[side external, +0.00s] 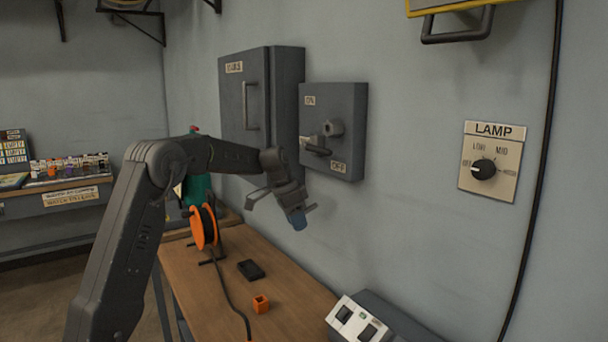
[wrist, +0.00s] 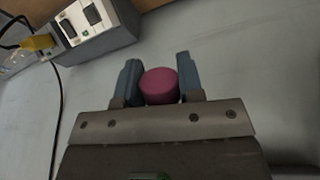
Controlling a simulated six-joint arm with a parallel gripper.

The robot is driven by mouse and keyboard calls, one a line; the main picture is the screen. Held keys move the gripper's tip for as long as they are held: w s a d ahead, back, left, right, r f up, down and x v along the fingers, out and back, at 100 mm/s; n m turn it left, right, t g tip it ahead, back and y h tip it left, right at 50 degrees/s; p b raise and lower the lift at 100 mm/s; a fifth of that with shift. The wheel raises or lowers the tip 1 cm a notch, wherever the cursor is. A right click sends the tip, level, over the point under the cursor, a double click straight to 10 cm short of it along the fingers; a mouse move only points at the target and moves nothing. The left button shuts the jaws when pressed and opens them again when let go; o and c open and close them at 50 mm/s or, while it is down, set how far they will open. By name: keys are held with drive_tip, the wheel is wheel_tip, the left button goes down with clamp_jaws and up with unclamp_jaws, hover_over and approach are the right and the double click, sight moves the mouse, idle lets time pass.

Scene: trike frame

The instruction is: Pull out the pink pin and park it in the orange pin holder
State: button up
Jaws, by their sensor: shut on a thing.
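My gripper (wrist: 159,86) is shut on the pink pin (wrist: 158,86); the pin's round pink head shows between the two blue-grey fingers in the wrist view. In the side view my gripper (side external: 299,222) hangs in the air above the bench, in front of the wall and below the switch box with the lever. The pin cannot be made out there. The orange pin holder (side external: 261,304), a small block with a dark opening on top, stands on the bench below my gripper and a little to the left. It does not show in the wrist view.
A dark block (side external: 251,270) lies on the wooden bench (side external: 222,292) behind the holder. An orange cable reel (side external: 204,227) stands at the left, its cable running along the bench. A socket box (side external: 358,322) is at the right front. The switch box (side external: 334,130) juts from the wall.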

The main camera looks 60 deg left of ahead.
drive_tip(key=s+a+f+g, duration=0.3)
drive_tip(key=f+g, duration=0.1)
drive_tip(key=f, duration=0.3)
drive_tip(key=g+y, duration=0.3)
drive_tip(key=g, duration=0.2)
hover_over(256, 301)
drive_tip(key=w, duration=0.2)
wheel_tip(256, 301, down, 6)
drive_tip(key=shift+n, duration=0.4)
drive_tip(key=shift+f, duration=0.1)
drive_tip(key=shift+f, duration=2.8)
drive_tip(key=shift+f, duration=2.35)
drive_tip(key=o, duration=1)
